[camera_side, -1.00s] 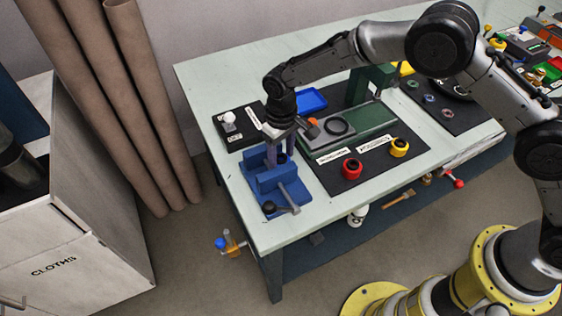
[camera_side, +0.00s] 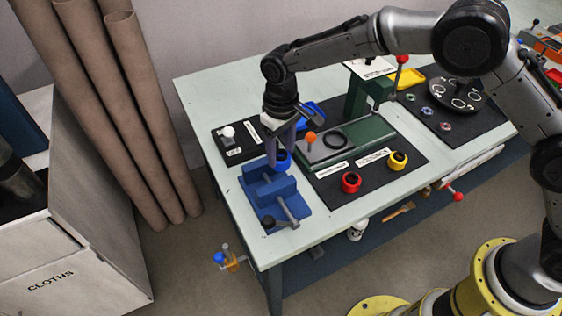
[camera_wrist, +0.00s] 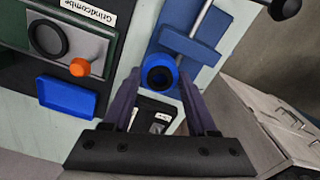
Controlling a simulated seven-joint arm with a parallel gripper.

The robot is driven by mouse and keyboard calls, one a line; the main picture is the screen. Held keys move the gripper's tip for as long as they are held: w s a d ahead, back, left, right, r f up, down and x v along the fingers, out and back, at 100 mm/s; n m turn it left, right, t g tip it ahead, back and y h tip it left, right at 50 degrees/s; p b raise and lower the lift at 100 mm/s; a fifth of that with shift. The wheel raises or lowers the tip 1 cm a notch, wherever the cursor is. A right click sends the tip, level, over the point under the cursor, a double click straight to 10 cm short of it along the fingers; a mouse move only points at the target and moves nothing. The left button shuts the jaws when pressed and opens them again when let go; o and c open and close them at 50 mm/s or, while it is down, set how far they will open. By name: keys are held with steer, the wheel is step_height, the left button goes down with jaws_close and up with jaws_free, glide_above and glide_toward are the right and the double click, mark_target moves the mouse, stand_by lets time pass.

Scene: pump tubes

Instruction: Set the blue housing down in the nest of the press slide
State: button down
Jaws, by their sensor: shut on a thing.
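The blue housing (camera_side: 283,158), a short ring with a dark bore, is between the fingertips of my gripper (camera_side: 280,150). My gripper is shut on it, above the back end of the blue vise (camera_side: 272,190). In the wrist view the housing (camera_wrist: 160,73) shows between the two fingers, in front of the vise. The press slide (camera_side: 318,148) is a grey plate on a green base, to the right of my gripper. Its nest, a dark ring (camera_side: 335,140), looks empty. The nest also shows in the wrist view (camera_wrist: 47,38) at upper left.
An orange knob (camera_side: 310,136) stands by the slide's left end. The green press column (camera_side: 367,98) with a red-knobbed lever rises behind. A blue tray (camera_wrist: 67,96) lies beside the slide. A red ring (camera_side: 351,182) and a yellow ring (camera_side: 398,160) sit on the dark mat in front.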

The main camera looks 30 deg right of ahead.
steer(key=shift+s+n, duration=1)
steer(key=shift+s, duration=8.95)
steer(key=w+d+r+m, duration=0.1)
steer(key=w+d+r, duration=0.25)
steer(key=d, duration=0.35)
steer(key=w+d+r, duration=0.2)
steer(key=w+d, duration=0.2)
steer(key=d, duration=0.3)
steer(key=w+d+r+m, duration=0.1)
steer(key=w+d+r, duration=0.15)
steer(key=d, duration=0.45)
steer(key=w+f, duration=0.3)
steer(key=w, duration=0.1)
steer(key=w+f, duration=0.3)
steer(key=w, duration=0.2)
steer(key=w+a+f, duration=0.1)
steer(key=w+f, duration=0.2)
steer(key=w, duration=0.1)
steer(key=shift+w, duration=0.25)
steer(key=shift+w+a+f, duration=0.1)
steer(key=shift+w+f, duration=0.4)
steer(key=shift+f, duration=0.15)
steer(key=shift+w+f, duration=0.1)
steer(key=shift+f, duration=1.5)
